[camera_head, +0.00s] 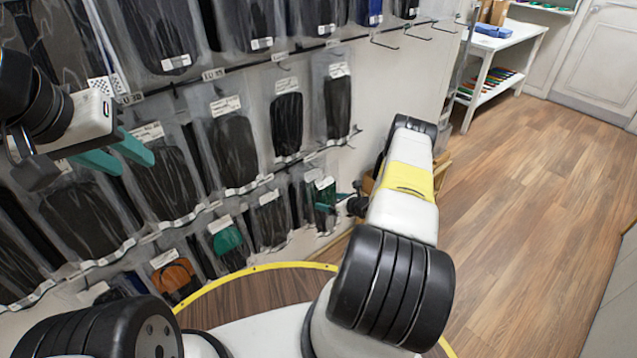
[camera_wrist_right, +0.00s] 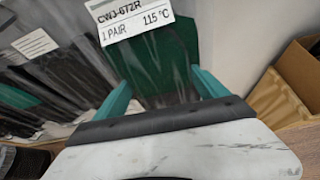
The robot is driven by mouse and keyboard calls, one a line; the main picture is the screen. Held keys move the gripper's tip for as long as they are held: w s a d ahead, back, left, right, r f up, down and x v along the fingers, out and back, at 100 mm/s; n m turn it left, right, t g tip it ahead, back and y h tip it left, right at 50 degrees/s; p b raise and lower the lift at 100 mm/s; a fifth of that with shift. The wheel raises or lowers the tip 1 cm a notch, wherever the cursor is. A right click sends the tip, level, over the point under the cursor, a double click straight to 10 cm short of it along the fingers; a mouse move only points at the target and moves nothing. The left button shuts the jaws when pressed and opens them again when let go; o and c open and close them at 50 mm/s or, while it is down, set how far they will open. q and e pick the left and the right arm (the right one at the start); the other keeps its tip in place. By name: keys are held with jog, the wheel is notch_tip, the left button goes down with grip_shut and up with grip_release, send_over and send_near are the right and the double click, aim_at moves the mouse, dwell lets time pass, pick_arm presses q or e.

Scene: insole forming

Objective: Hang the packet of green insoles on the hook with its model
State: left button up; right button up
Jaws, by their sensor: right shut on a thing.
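A clear packet with a green insole (camera_head: 325,192) is at the right end of the lower rows on the wall rack. In the right wrist view the packet (camera_wrist_right: 165,60) fills the top middle, with a white label reading "1 PAIR 115 °C". My right gripper (camera_head: 347,198) is shut on this packet; its teal fingers (camera_wrist_right: 165,92) show on either side of it. Whether the packet touches a hook is hidden. Another packet with a green insole (camera_head: 227,240) hangs in the lower row. My left gripper (camera_head: 117,155) is open and empty before the packets at the left.
Packets of black insoles (camera_head: 287,122) hang in several rows. An orange insole packet (camera_head: 173,275) hangs low. Empty hooks (camera_head: 417,37) stick out at the upper right. A brown box (camera_wrist_right: 278,102) stands right of my right gripper. Wooden floor (camera_head: 520,190) is clear at right.

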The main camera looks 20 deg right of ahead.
jog(key=shift+w+a+f, duration=0.1)
jog(key=shift+w+a, duration=0.25)
jog(key=shift+w, duration=0.45)
jog(key=shift+w+a, duration=0.35)
jog(key=shift+w, duration=0.45)
jog(key=shift+w+a+f, duration=0.15)
jog(key=shift+w+f, duration=0.3)
jog(key=shift+w, duration=0.05)
jog(key=shift+f, duration=0.15)
